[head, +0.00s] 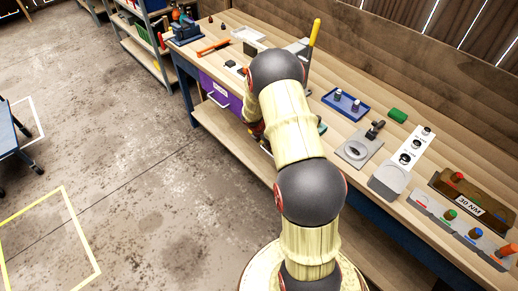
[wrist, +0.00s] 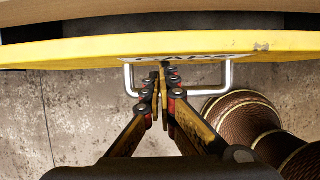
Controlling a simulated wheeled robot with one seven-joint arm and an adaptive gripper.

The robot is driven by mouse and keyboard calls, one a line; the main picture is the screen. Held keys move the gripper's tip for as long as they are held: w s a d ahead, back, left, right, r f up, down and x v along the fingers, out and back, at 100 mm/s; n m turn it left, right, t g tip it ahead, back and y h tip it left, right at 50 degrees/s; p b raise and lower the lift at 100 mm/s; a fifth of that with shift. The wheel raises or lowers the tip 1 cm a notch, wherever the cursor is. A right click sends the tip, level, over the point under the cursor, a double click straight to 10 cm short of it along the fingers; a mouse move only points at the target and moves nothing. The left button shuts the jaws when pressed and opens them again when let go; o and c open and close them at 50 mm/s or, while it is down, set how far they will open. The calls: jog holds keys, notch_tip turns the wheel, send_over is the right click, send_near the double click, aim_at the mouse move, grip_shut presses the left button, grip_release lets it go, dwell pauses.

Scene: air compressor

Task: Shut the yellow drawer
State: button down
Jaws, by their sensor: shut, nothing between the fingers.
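In the wrist view the yellow drawer's front (wrist: 80,50) runs across the upper part, with a partly covered label and a pale U-shaped handle (wrist: 229,78). A narrow dark strip shows between the yellow front and the wooden edge above it; how far the drawer stands out is hard to tell. My gripper (wrist: 163,75) is shut and empty. Its fingertips are at the drawer front, between the two sides of the handle; whether they touch is unclear.
A purple drawer (head: 220,96) is in the workbench left of my arm. The benchtop (head: 330,130) holds a blue tray (head: 346,103), a green block (head: 397,115) and a white switch panel (head: 402,164). A shelf (head: 147,45) stands beyond the bench. The concrete floor (head: 120,150) at left is mostly clear.

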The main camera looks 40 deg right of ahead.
jog(key=shift+w+d+p, duration=0.1)
jog(key=shift+d+p, duration=0.35)
jog(key=shift+d, duration=1.2)
jog(key=shift+r, duration=0.1)
